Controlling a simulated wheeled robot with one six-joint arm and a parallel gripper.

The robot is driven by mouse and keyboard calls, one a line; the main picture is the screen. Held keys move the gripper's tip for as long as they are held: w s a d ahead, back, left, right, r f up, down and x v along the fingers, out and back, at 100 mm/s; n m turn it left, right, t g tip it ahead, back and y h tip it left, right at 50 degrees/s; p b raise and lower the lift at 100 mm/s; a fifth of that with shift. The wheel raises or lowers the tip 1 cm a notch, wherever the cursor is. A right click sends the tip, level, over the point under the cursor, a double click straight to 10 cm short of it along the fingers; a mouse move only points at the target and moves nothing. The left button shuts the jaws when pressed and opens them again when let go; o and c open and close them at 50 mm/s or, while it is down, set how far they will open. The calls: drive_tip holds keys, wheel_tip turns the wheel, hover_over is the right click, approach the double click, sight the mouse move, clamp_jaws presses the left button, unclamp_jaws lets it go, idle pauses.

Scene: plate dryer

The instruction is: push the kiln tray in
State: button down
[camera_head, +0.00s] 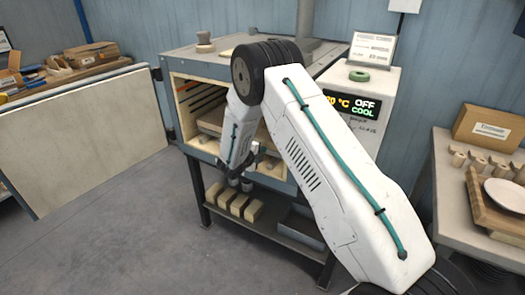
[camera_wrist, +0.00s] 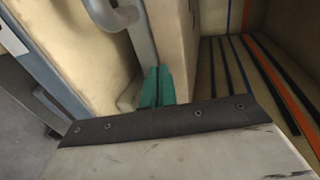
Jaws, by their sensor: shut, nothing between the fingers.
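The kiln (camera_head: 188,68) stands open at the front. The kiln tray (camera_head: 212,121), a brownish slab, lies inside its chamber, partly hidden behind my forearm. My gripper (camera_head: 246,184) hangs low at the kiln's front opening, below the tray's level in the picture. In the wrist view its teal fingers (camera_wrist: 157,87) are together with nothing between them, beside a pale upright surface. I cannot tell whether they touch it. The chamber's dark and orange heating strips (camera_wrist: 270,75) show at the right.
The kiln door (camera_head: 85,138) is swung wide open to the left. Pale blocks (camera_head: 240,207) sit on the shelf below. A control box (camera_head: 365,105) reading OFF and COOL stands right of the kiln. A bench (camera_head: 455,208) is at the right; the floor in front is clear.

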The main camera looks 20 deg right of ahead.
drive_tip(key=f+v, duration=0.1)
drive_tip(key=v, duration=1.2)
drive_tip(key=shift+a, duration=0.25)
